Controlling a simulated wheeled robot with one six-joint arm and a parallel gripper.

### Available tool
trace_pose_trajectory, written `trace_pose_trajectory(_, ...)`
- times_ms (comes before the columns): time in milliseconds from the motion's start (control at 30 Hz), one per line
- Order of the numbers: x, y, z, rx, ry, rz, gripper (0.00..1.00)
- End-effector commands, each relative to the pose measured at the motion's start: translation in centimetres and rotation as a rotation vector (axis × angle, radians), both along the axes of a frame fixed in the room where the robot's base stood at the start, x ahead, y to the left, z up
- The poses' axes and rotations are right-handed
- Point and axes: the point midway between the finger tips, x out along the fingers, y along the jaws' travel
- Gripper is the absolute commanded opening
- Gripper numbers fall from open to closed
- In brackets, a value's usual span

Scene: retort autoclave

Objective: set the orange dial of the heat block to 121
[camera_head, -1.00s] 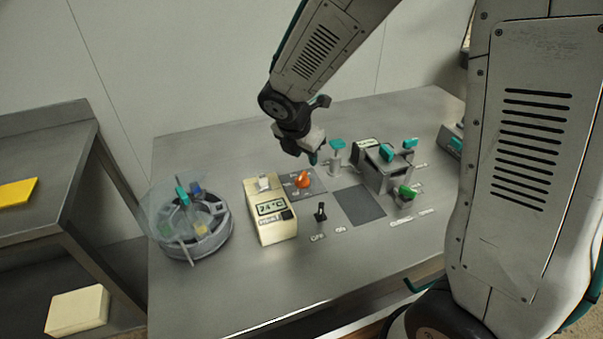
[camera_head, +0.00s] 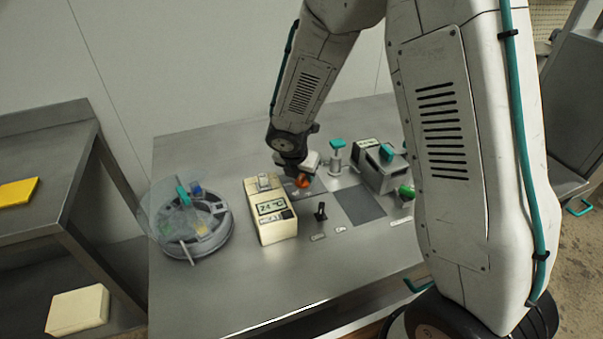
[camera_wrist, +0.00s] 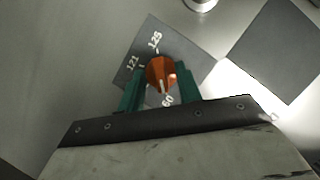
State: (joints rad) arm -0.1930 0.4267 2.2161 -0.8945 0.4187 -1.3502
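The orange dial (camera_wrist: 161,74) sits on a dark grey plate (camera_wrist: 193,54) with white marks; I can read 121, 125 and what looks like 60. A pale line on the dial points toward the mark that looks like 60, not toward 121. My gripper (camera_wrist: 158,88) is over the dial with its green fingers apart, one on each side of it. I cannot tell whether the fingers touch it. In the head view the dial (camera_head: 303,182) shows just below my gripper (camera_head: 297,177), partly covered.
A cream box with a display reading about 74 °C (camera_head: 271,221) stands left of the dial. A black lever (camera_head: 320,212) is in front, a teal-topped post (camera_head: 337,156) behind right. A round clear-lidded rotor (camera_head: 196,228) stands at the left. The table front is clear.

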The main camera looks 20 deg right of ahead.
Motion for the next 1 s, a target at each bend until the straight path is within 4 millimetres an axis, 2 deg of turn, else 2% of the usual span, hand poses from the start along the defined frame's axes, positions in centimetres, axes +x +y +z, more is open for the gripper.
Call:
trace_pose_trajectory(67,0.0,0.0,0.02,0.0,0.0,0.0,0.35)
trace_pose_trajectory(100,0.0,0.0,0.02,0.0,0.0,0.0,0.29)
trace_pose_trajectory(200,0.0,0.0,0.03,0.0,0.0,0.0,0.01)
trace_pose_trajectory(633,0.08,0.1,0.05,0.0,-0.001,-0.044,0.0)
trace_pose_trajectory(1000,0.24,0.17,0.04,0.0,-0.001,-0.307,0.0)
